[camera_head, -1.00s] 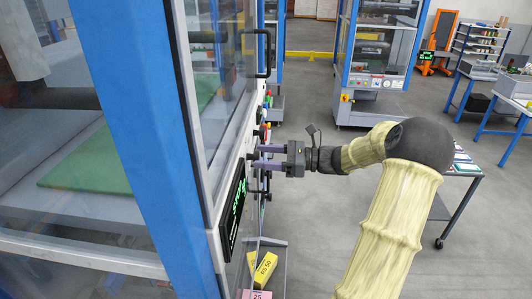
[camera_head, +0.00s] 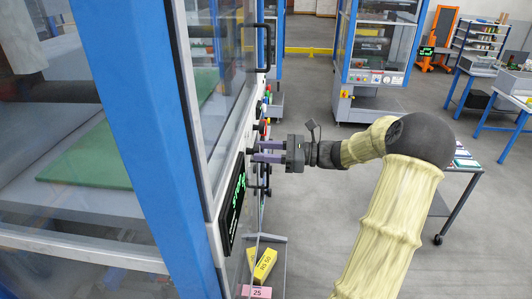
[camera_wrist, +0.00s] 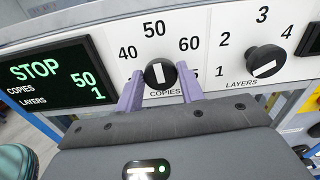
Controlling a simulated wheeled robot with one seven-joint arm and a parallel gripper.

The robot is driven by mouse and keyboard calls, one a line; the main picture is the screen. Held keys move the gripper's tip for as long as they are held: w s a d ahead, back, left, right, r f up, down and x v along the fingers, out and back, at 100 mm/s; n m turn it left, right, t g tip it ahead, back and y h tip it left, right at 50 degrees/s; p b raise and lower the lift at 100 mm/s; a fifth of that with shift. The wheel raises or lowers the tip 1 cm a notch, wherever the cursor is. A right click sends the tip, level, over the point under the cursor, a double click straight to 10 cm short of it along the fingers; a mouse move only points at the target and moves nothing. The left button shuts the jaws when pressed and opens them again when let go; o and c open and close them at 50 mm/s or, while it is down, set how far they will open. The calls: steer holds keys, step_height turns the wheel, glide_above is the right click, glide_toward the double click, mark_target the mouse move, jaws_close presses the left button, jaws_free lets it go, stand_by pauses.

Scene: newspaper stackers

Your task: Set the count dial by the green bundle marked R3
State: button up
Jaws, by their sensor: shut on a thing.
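My gripper (camera_head: 254,151) is level at the front panel of the blue-framed machine in the head view. In the wrist view, its two purple fingers are shut on the black COPIES dial (camera_wrist: 160,73), one on each side. The dial's white pointer stands about upright, toward the 50, with 40 and 60 to its sides. The black display (camera_wrist: 52,75) reads STOP, COPIES 50, LAYERS 1 in green. I cannot make out a green bundle marked R3 in either view.
The LAYERS dial (camera_wrist: 265,61) is right of the COPIES dial. Below the panel lie a yellow bundle (camera_head: 265,265) and a pink label (camera_head: 256,292) reading 25. A black door handle (camera_head: 266,48) juts out above. The floor to the right is mostly clear.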

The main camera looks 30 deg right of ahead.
steer(key=shift+s+f+n+b, duration=0.1)
steer(key=shift+n+b, duration=2.55)
steer(key=shift+n, duration=0.1)
steer(key=shift+s+f+n+b, duration=0.1)
steer(key=shift+n+b, duration=2.5)
steer(key=shift+n, duration=0.15)
steer(key=o, duration=1)
steer(key=shift+r, duration=0.1)
steer(key=b+v, duration=0.3)
steer(key=v, duration=1.4)
steer(key=shift+s+d+b, duration=0.1)
steer(key=shift+d+b, duration=0.05)
steer(key=shift+b, duration=0.15)
